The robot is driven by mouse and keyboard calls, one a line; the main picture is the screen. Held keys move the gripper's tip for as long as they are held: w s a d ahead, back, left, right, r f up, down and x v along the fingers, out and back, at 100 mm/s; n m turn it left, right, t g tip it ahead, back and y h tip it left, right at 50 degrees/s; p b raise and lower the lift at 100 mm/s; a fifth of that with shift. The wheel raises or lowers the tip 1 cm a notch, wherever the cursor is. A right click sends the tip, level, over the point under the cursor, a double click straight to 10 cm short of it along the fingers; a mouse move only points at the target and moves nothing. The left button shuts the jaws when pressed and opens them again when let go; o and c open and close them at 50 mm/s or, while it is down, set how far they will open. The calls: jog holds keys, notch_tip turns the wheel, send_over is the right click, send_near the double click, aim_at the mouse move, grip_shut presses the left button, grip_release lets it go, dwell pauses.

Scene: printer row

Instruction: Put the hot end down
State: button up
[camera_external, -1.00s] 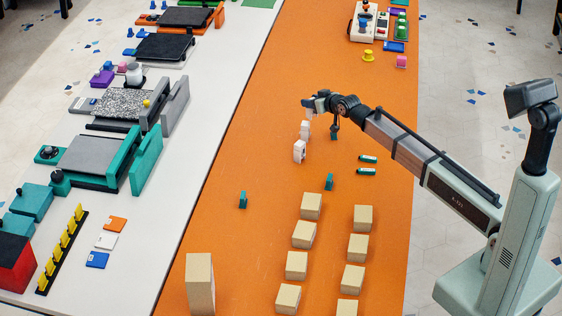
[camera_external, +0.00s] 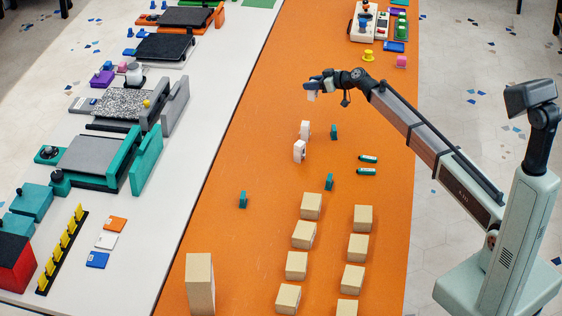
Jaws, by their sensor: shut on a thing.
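My gripper (camera_external: 311,87) is above the orange surface, in its upper middle part, and shut on a small pale thing. This thing, which I take to be the hot end (camera_external: 311,97), hangs just below the fingers, apart from the surface; its details are too small to tell. Two similar white pieces stand on the orange surface nearer the camera: one white piece (camera_external: 305,130) and a second white piece (camera_external: 299,152). The finger contact is not clearly visible.
Small teal pieces (camera_external: 329,182) and two teal cylinders (camera_external: 368,159) lie nearby. Several wooden blocks (camera_external: 303,235) stand in front. A yellow piece (camera_external: 368,56) and a white unit (camera_external: 364,23) are at the back right. The orange surface left of my gripper (camera_external: 262,105) is clear.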

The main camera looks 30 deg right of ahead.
jog(key=shift+s+a+f+n+g+y, duration=0.3)
jog(key=shift+a+f+n+g+y, duration=0.25)
jog(key=shift+f, duration=1)
jog(key=shift+s+a+f+n+g+y, duration=0.3)
jog(key=shift+f+n+y, duration=0.4)
jog(key=shift+f, duration=0.85)
jog(key=shift+s+a+f+n+g+y, duration=0.25)
jog(key=shift+a+f+n+g+y, duration=0.3)
jog(key=shift+f, duration=1)
jog(key=shift+f, duration=0.1)
jog(key=o, duration=1.1)
jog(key=shift+d, duration=0.1)
jog(key=v, duration=1.2)
